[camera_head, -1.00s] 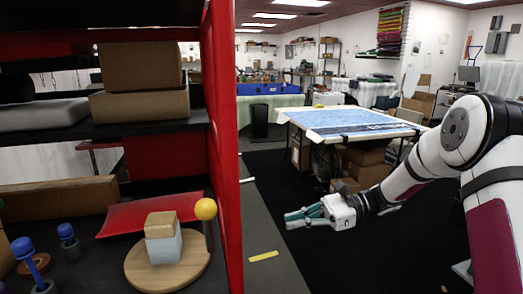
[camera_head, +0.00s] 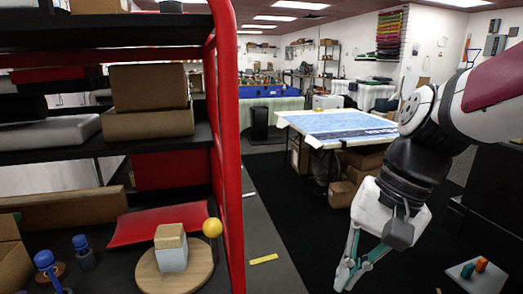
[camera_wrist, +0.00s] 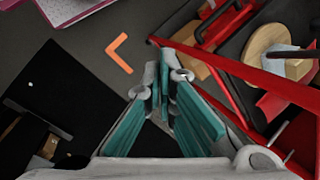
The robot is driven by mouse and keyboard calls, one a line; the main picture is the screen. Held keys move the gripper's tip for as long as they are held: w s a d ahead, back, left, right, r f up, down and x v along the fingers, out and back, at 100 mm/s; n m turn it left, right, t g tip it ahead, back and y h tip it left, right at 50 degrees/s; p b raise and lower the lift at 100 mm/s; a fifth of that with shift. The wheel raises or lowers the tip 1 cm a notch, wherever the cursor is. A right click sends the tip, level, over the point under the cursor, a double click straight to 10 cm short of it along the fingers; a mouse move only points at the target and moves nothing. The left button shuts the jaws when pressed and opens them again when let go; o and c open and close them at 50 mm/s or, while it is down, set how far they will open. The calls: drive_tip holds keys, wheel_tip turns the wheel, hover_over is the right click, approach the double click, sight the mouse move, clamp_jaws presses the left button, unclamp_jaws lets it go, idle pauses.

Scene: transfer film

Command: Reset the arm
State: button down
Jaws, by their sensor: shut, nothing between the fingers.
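My arm stands at the right of the head view, bent so that my gripper (camera_head: 345,282) hangs low and points down over the dark floor. Its teal-padded fingers are shut with nothing between them. In the wrist view my gripper (camera_wrist: 165,78) reaches up the middle of the picture, above the floor and apart from the red shelf frame on the right. No object touches the fingers in either view.
A red-framed shelf (camera_head: 228,150) fills the left, with boxes and a round wooden board (camera_head: 200,275) on it. A table with a blue sheet (camera_head: 340,122) stands behind my gripper. Orange and green blocks (camera_head: 482,264) lie low at right. Open floor lies between.

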drive_tip(key=s+d+r+n+t+h+p, duration=0.2)
drive_tip(key=s+d, duration=0.4)
drive_tip(key=s, duration=0.4)
drive_tip(key=r+n+t+h, duration=0.1)
drive_tip(key=n+t, duration=0.1)
drive_tip(key=shift+d+r+n+h, duration=0.25)
drive_tip(key=shift+n+h, duration=0.15)
